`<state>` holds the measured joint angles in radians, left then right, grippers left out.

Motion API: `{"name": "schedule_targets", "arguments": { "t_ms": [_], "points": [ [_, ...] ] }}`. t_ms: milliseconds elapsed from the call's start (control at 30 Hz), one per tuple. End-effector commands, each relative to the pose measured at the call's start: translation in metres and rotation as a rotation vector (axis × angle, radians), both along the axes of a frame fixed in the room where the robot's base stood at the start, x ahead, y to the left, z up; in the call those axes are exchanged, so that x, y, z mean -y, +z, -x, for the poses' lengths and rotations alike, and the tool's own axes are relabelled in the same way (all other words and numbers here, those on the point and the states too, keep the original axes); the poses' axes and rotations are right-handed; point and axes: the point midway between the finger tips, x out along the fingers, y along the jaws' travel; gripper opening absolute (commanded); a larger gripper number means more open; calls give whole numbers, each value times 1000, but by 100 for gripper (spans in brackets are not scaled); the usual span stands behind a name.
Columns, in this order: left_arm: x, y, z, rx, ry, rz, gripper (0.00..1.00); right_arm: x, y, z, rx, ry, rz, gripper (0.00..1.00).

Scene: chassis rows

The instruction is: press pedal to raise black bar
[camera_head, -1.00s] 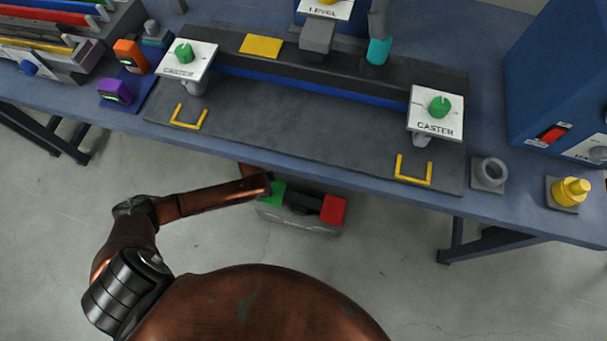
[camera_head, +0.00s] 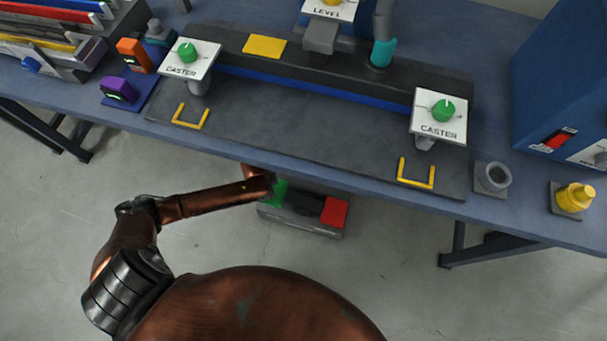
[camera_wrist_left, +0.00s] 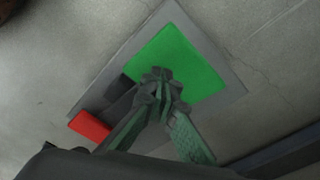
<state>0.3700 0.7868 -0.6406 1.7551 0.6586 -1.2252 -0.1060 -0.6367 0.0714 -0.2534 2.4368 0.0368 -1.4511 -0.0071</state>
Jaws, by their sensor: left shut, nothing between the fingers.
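The pedal unit on the floor has a grey base (camera_head: 300,222), a green pad (camera_head: 280,190) at its left and a red pad (camera_head: 334,211) at its right. In the left wrist view the green pad (camera_wrist_left: 182,60) lies large under the fingertips, and the red pad (camera_wrist_left: 90,126) is at lower left. My left gripper (camera_wrist_left: 160,84) is shut and empty, its tips over the green pad's near edge; contact cannot be told. In the head view my left arm reaches the unit's left end. A long black bar (camera_head: 270,64) spans the back of the grey plate on the table.
The blue table's front edge (camera_head: 330,183) lies just beyond the pedal unit. Two white CASTER plates with green knobs (camera_head: 187,51) (camera_head: 443,109) stand at the bar's ends. A blue cabinet (camera_head: 560,80) stands at right. Floor around the unit is clear.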

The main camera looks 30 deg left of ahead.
Motion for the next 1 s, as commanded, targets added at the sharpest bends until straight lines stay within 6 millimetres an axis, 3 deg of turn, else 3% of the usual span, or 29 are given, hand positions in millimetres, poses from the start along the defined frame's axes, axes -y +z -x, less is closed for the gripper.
{"name": "schedule_targets", "arguments": {
  "t_ms": [567, 1000],
  "points": [
    [0, 0, 0, 0, 0, 0, 0, -1, -1, -1, 1, 2, -1, 0],
    [0, -21, 0, -2, 1, 1, 0, 0, -10, 2, -11, 1, 0, 0]
  ]
}}
